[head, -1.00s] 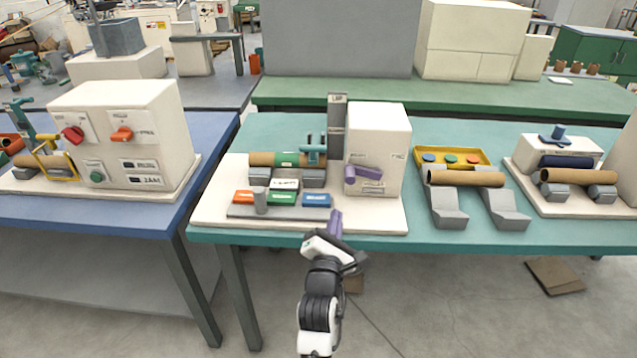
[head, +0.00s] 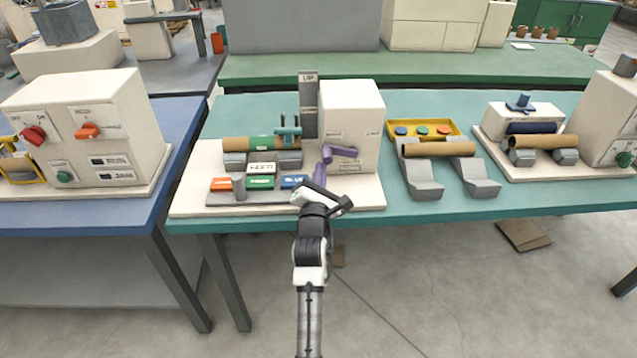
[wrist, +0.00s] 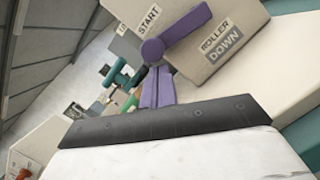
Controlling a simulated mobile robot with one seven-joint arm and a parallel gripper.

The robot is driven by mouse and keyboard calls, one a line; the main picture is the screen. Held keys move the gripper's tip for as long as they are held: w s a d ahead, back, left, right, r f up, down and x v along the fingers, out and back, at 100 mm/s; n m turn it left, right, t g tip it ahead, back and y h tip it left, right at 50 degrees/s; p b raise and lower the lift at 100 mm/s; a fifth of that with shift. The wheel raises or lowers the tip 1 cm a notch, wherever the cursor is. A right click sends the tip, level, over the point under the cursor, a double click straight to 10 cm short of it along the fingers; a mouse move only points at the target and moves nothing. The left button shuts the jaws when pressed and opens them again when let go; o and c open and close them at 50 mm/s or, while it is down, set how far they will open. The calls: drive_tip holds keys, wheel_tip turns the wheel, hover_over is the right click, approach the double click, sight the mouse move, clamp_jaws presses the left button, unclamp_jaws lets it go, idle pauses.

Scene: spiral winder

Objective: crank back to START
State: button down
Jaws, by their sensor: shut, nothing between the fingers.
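The purple crank (head: 341,152) is on the front of the cream winder box (head: 352,110) and lies roughly sideways. In the wrist view the crank (wrist: 178,36) lies between the START label (wrist: 148,20) and the ROLLER DOWN label (wrist: 220,43). My gripper (head: 320,171) has purple fingers and is shut and empty, just below the crank's left end. In the wrist view my gripper (wrist: 157,84) has its fingertips close to the crank's rounded end. I cannot tell whether they touch.
Left of the box, a brown tube with a green band (head: 250,143) rests on grey rollers beneath a teal part (head: 288,131). Orange, green and blue labelled blocks (head: 260,181) stand in front. A grey UP post (head: 308,105) rises beside the box. Another tube on stands (head: 437,148) is to the right.

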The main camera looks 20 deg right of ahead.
drive_tip(key=shift+w+d, duration=0.15)
drive_tip(key=shift+w, duration=0.15)
drive_tip(key=shift+s+d+r+m+p, duration=0.1)
drive_tip(key=shift+d+r+m+p, duration=0.1)
drive_tip(key=shift+r+m+p, duration=0.5)
drive_tip(key=shift+f, duration=0.1)
